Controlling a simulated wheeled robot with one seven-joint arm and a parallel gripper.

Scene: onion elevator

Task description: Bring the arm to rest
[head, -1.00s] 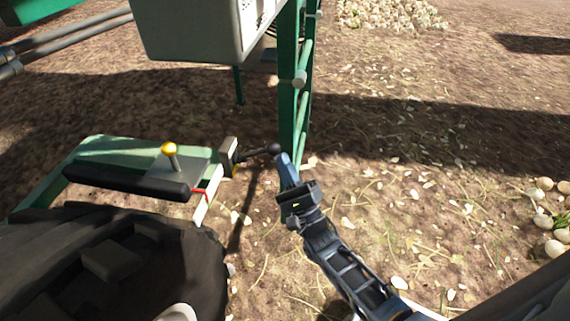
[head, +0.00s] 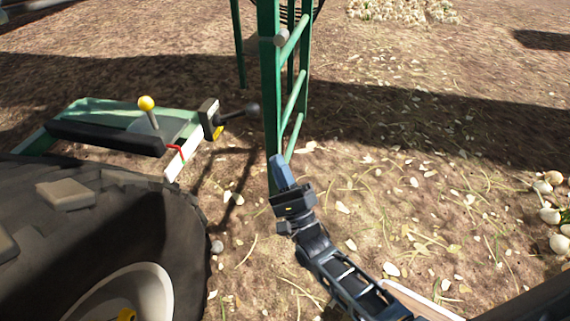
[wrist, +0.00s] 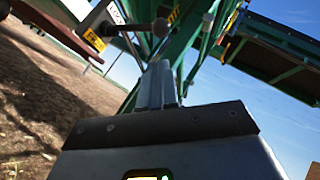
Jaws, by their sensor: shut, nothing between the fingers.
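My gripper (head: 281,168) is at the end of my arm in the middle of the head view, raised in front of the foot of a green frame. Its fingers are together with nothing between them. In the wrist view the closed fingers (wrist: 158,84) point up toward green beams and sky. A lever with a dark ball knob (head: 251,109) stands up and left of the gripper, apart from it. The knob also shows in the wrist view (wrist: 161,27), just above the fingertips.
A green ladder-like frame (head: 271,90) rises right behind my gripper. A yellow-knobbed lever (head: 147,104) stands on a green platform (head: 105,112) at left. A large black tyre (head: 110,215) fills the lower left. Pale onions (head: 552,215) lie at right; open soil lies between.

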